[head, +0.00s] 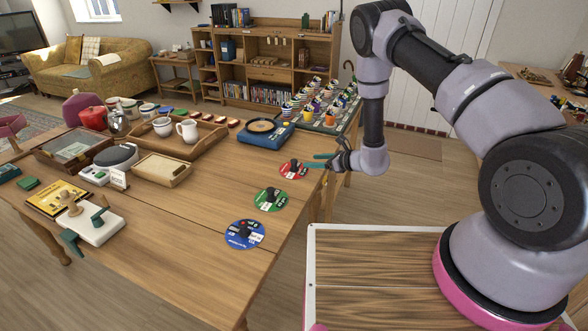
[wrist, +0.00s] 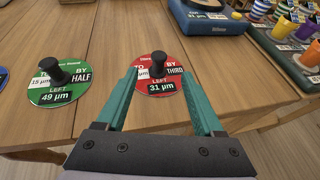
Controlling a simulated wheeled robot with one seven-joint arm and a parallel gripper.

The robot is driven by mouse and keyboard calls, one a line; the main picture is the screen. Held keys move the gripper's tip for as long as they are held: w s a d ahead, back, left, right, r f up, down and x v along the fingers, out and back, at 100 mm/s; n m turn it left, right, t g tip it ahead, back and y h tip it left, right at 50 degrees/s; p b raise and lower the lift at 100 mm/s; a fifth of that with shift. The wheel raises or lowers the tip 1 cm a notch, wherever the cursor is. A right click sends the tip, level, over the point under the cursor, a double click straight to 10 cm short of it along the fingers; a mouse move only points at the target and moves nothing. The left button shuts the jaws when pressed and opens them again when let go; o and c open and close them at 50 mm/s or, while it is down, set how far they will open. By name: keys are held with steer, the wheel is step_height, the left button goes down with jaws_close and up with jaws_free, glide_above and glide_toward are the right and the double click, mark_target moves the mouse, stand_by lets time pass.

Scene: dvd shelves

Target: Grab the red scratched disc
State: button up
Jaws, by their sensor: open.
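The red disc (head: 294,170) lies flat near the right edge of the wooden table, with a dark upright knob at its centre. In the wrist view the red disc (wrist: 163,87) reads "BY THIRD" and "LEFT 31 µm". My gripper (head: 317,161) is open and empty, with teal fingers pointing left toward the disc from the table's edge. In the wrist view my gripper (wrist: 162,70) has its fingers on either side of the disc's knob in the picture; contact is not visible. Scratches on the disc are too small to tell.
A green disc (head: 270,199) labelled "BY HALF" and a blue disc (head: 245,234) lie nearer along the same edge. A blue turntable-like device (head: 265,132) stands behind the red disc. A rack of striped cups (head: 318,112) is beyond it. The table's front middle is clear.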

mark_target(294, 163)
steer(key=x, duration=0.7)
steer(key=f+x, duration=0.1)
steer(key=x, duration=0.2)
steer(key=shift+w+a+f, duration=0.1)
steer(key=shift+a, duration=0.05)
jaws_close()
